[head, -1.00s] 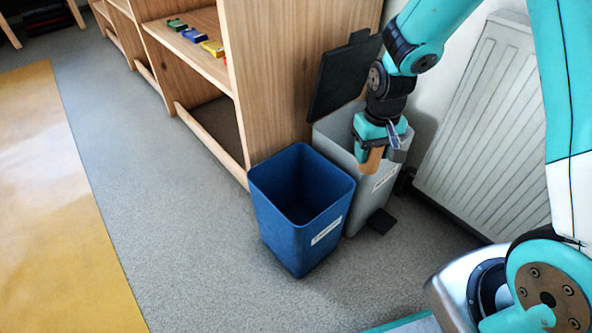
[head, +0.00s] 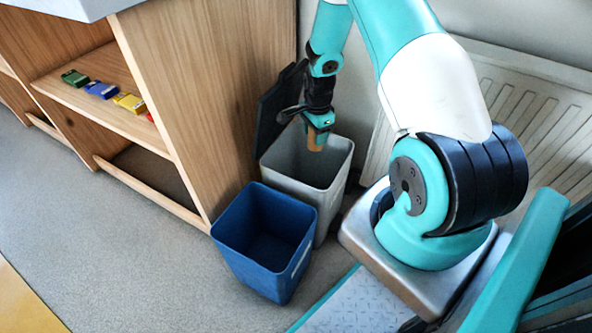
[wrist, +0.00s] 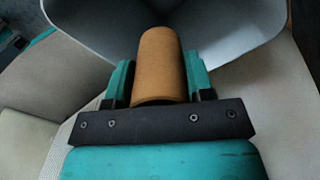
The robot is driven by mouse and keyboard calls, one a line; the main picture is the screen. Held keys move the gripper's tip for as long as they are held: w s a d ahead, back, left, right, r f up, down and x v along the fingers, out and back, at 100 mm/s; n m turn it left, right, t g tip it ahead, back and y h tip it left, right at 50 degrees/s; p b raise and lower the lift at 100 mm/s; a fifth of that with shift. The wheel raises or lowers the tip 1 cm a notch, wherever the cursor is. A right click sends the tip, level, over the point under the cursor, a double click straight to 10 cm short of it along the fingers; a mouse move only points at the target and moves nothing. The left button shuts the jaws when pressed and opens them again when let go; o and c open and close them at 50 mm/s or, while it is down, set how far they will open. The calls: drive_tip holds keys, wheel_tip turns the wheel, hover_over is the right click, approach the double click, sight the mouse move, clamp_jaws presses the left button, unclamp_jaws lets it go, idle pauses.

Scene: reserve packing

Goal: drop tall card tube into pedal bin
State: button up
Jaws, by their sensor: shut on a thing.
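The tall card tube (wrist: 159,65) is brown and sits between the fingers of my gripper (wrist: 160,82), which is shut on it. In the head view the tube (head: 315,141) hangs below my gripper (head: 319,125), over the opening of the pedal bin. The pedal bin (head: 333,190) is grey, with its dark lid (head: 277,112) standing open at the back left. In the wrist view the bin's pale inner wall (wrist: 235,30) spreads beyond the tube. The bin's floor is hidden in the head view.
A blue open bin (head: 262,240) stands in front of the pedal bin, close to it. A wooden shelf unit (head: 190,100) with small coloured items rises on the left. A white radiator (head: 530,110) is on the wall at the right. Grey floor lies clear at lower left.

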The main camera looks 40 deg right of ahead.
sight(314, 147)
drive_tip(key=shift+d+f, duration=0.15)
drive_tip(key=shift+f, duration=0.1)
wheel_tip(314, 147, down, 6)
drive_tip(key=b, duration=0.5)
drive_tip(key=shift+w+r+b, duration=0.15)
drive_tip(key=shift+b, duration=0.15)
drive_tip(key=shift+r, duration=0.1)
drive_tip(key=o, duration=1)
wheel_tip(314, 147, up, 8)
drive_tip(key=p, duration=0.2)
drive_tip(key=shift+f+p, duration=0.2)
drive_tip(key=shift+p, duration=0.2)
